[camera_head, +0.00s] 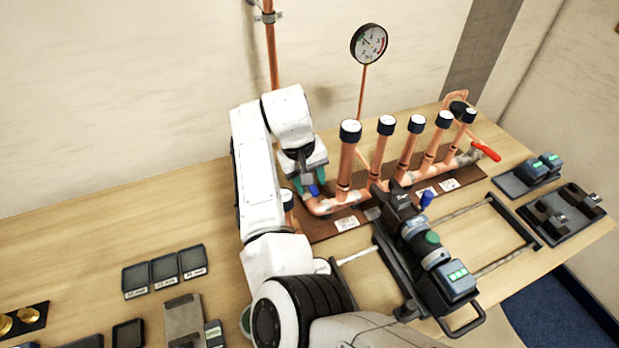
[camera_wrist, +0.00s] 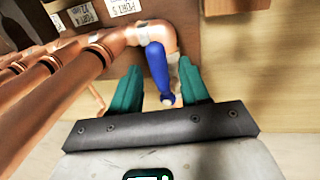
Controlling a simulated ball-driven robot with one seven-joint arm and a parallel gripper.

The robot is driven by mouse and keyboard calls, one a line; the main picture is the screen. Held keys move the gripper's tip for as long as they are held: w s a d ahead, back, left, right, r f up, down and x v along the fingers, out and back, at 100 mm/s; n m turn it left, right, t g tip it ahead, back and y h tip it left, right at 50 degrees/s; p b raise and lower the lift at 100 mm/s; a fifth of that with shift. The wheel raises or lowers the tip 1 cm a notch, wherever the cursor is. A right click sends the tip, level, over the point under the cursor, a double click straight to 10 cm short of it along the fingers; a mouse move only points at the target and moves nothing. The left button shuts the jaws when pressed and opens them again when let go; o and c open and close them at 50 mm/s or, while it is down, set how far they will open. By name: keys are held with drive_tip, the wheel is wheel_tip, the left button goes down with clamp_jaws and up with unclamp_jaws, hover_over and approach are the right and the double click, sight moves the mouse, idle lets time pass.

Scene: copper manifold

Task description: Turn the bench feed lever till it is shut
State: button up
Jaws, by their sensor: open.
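A blue lever (camera_wrist: 158,68) sits on the end of the copper manifold (camera_wrist: 150,33) in the wrist view. I take it for the bench feed lever; no label naming it is readable. My gripper (camera_wrist: 161,78) is open, with its green fingers on either side of the lever and gaps visible. In the head view my gripper (camera_head: 310,184) points down at the manifold's left end, where a bit of the blue lever (camera_head: 314,190) shows. The fingers and my wrist hide much of that end.
Several black-capped copper risers (camera_head: 411,150) stand close right of my gripper. A red lever (camera_head: 487,151) is at the manifold's far right. A pressing tool (camera_head: 425,245) lies in front, with a small blue part (camera_head: 427,198) behind it. Small trays (camera_head: 165,268) lie left; bare bench lies between.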

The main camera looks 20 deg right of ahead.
drive_tip(key=shift+c, duration=0.3)
clamp_jaws()
